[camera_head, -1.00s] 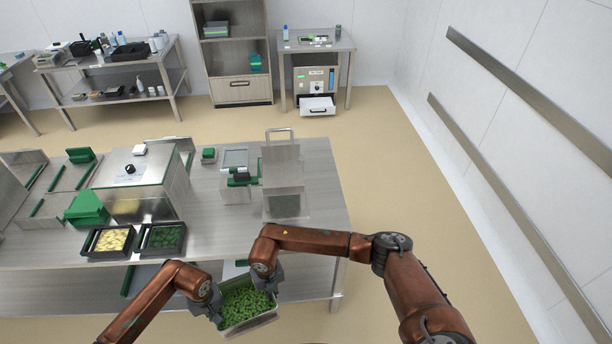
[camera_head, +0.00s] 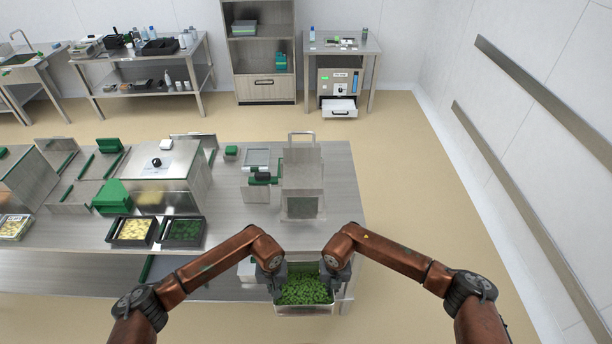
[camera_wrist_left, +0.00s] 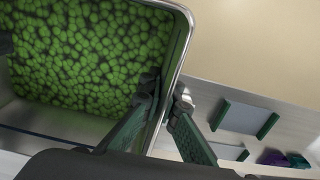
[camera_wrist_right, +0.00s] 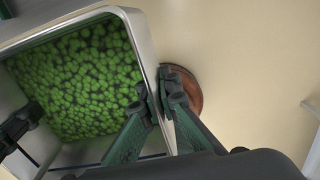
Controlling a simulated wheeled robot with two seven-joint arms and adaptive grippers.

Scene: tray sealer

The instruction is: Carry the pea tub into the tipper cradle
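The pea tub (camera_head: 304,311) is a metal tub full of green peas, held level in front of the table's near edge at the lower middle of the head view. My left gripper (camera_head: 277,286) is at its left side and my right gripper (camera_head: 331,280) is at its right side. In the left wrist view, my fingers straddle the tub's wall (camera_wrist_left: 183,40). In the right wrist view, my fingers also pinch the wall (camera_wrist_right: 147,50). A grey, partly see-through upright unit (camera_head: 303,178) with a hoop handle stands beyond the tub; I cannot tell whether it is the tipper cradle.
The steel table (camera_head: 235,215) runs leftward, with two black trays (camera_head: 133,232) holding yellow and green food near its front. A boxy steel machine (camera_head: 172,180) and a small scale-like device (camera_head: 257,178) stand behind. Floor right of the table is clear.

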